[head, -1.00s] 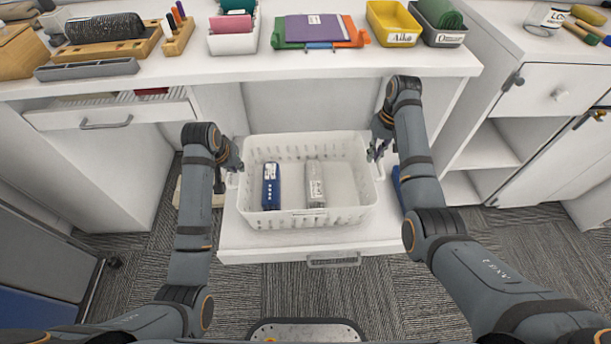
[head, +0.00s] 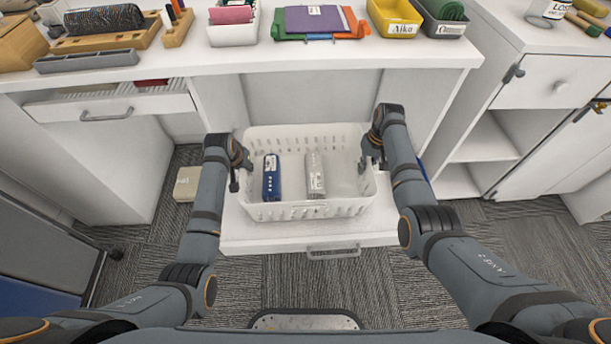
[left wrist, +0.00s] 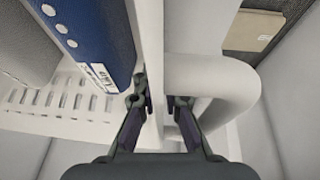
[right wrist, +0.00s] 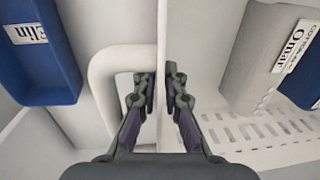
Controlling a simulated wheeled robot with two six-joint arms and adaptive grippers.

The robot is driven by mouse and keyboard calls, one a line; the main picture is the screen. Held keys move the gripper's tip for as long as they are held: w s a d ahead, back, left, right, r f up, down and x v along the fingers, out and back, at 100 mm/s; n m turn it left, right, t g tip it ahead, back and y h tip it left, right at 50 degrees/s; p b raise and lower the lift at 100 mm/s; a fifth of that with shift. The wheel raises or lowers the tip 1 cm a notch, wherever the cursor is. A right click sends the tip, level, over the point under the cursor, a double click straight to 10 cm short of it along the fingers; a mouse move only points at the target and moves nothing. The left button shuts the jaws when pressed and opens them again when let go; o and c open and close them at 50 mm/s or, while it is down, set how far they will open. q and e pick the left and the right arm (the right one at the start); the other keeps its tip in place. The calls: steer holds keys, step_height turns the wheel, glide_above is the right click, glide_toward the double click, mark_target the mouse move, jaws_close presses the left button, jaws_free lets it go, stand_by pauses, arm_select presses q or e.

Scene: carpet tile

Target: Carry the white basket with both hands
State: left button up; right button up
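The white basket (head: 300,211) is a slotted open box standing upright on a low white drawer. A dark blue case (head: 271,178) and a grey case (head: 315,175) lie inside it. My left gripper (head: 240,168) is at its left wall; in the left wrist view the fingers (left wrist: 160,95) straddle the wall, one inside the basket and one within the handle loop (left wrist: 245,95). My right gripper (head: 371,160) is at its right wall; the right wrist view shows its fingers (right wrist: 161,85) close on both sides of the wall, beside the white handle (right wrist: 105,75). Both look shut on the walls.
The drawer (head: 225,235) bears the basket and has a front pull. A white desk (head: 330,65) with trays and stationery stands behind. White cabinets (head: 550,95) stand at the right. A blue tray (right wrist: 40,60) lies beside the basket. Carpet (head: 460,230) is free in front.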

steer(key=shift+f, duration=0.1)
arm_select(q)
jaws_close()
arm_select(e)
jaws_close()
steer(key=shift+w+r, duration=0.1)
steer(key=shift+r, duration=0.1)
